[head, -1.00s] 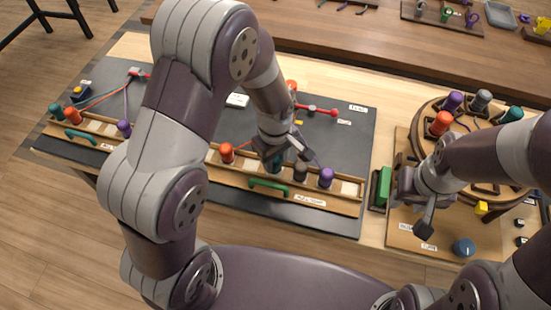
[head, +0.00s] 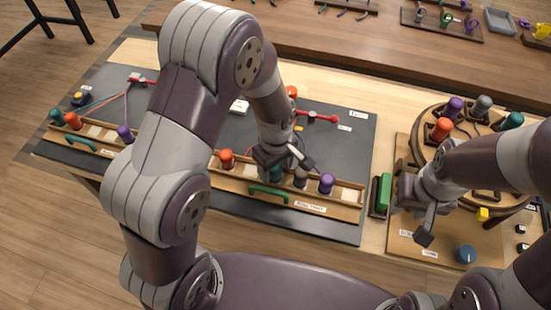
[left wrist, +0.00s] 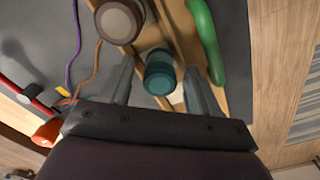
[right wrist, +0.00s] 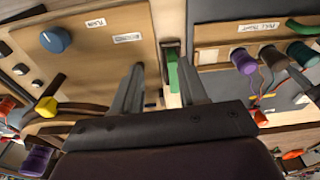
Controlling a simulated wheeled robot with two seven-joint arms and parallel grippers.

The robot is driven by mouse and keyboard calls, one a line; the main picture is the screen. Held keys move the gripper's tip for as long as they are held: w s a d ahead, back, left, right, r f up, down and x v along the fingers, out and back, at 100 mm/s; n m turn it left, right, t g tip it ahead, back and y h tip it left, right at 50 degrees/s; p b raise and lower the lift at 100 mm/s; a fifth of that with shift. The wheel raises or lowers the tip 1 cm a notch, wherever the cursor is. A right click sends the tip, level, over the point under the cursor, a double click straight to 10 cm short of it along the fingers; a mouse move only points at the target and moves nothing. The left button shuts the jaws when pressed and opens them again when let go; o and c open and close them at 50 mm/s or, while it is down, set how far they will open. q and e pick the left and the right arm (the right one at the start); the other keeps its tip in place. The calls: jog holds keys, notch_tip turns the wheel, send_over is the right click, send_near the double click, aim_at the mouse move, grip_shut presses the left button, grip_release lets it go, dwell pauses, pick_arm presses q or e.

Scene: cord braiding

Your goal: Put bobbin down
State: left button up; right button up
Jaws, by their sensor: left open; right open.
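The teal bobbin (head: 276,174) stands in the right wooden rack (head: 233,183), between the orange bobbin (head: 226,158) and the dark brown bobbin (head: 301,177). A purple bobbin (head: 326,184) stands further right. My left gripper (head: 279,163) is low over the teal bobbin and hides part of it. In the left wrist view the teal bobbin (left wrist: 158,75) is between the open fingers, with a gap visible beside it. My right gripper (head: 424,222) is open and empty above the right-hand board; in the right wrist view its fingers (right wrist: 162,88) hold nothing.
A green handle (head: 268,193) is on the rack's front. A green block (head: 381,193) stands right of the dark mat. A round stand (head: 480,198) with several bobbins is on the right board, near a blue knob (head: 465,254). My left arm hides the mat's middle.

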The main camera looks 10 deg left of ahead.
pick_arm(q)
notch_tip(320, 180, up, 12)
jog(key=f, duration=0.1)
jog(key=s+a+f+m+t, duration=0.1)
jog(key=s+a+m, duration=0.6)
jog(key=m, duration=0.3)
jog(key=shift+s+a, duration=0.25)
jog(key=shift+s, duration=0.45)
jog(key=shift+r+p, duration=0.35)
